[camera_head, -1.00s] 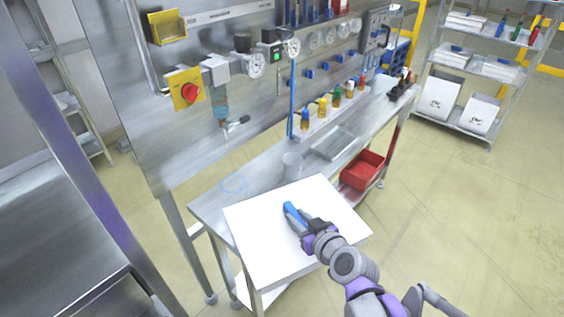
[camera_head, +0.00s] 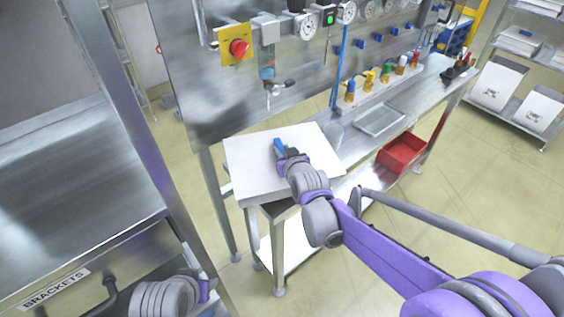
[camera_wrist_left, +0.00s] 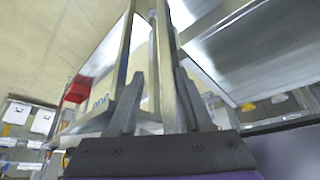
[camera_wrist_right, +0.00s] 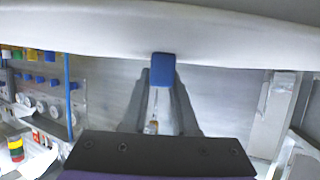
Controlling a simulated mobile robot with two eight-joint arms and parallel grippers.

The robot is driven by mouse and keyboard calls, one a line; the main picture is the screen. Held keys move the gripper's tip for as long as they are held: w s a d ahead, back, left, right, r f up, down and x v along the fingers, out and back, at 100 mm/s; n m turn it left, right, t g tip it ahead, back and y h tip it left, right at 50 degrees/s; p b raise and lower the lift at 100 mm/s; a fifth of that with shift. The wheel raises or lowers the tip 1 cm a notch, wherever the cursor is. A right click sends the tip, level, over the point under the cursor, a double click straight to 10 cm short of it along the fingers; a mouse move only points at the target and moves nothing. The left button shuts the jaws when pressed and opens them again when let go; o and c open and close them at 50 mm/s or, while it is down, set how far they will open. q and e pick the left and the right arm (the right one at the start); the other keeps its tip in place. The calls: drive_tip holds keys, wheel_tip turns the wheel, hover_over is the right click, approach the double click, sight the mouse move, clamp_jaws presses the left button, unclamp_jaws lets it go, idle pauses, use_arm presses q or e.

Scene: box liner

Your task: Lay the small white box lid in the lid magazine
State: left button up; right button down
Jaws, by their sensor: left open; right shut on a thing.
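The small white box lid (camera_head: 255,170) is a flat white panel with a blue grip (camera_head: 279,145) on top. My right gripper (camera_head: 284,153) is shut on that blue grip. In the right wrist view the blue grip (camera_wrist_right: 162,69) sits between the fingers, with the white lid (camera_wrist_right: 80,32) across the top. The lid lies level over the left end of the steel bench. I cannot tell whether it touches the bench. My left gripper (camera_wrist_left: 157,92) is open and empty in the left wrist view. I cannot make out the lid magazine for certain.
A steel back panel with a red knob (camera_head: 239,47) and gauges rises behind the bench. A shallow metal tray (camera_head: 380,119) and a red bin (camera_head: 402,152) are to the right. A steel cabinet labelled BRACKETS (camera_head: 50,300) stands at the left, beside an upright post (camera_head: 118,120).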

drive_tip(key=shift+s+f, duration=0.15)
drive_tip(key=shift+f, duration=0.5)
wheel_tip(320, 180, down, 3)
drive_tip(key=shift+r, duration=0.15)
drive_tip(key=shift+w+f, duration=0.2)
drive_tip(key=shift+f, duration=0.2)
drive_tip(key=shift+f, duration=0.2)
drive_tip(key=c, duration=0.7)
unclamp_jaws()
drive_tip(key=shift+r, duration=0.15)
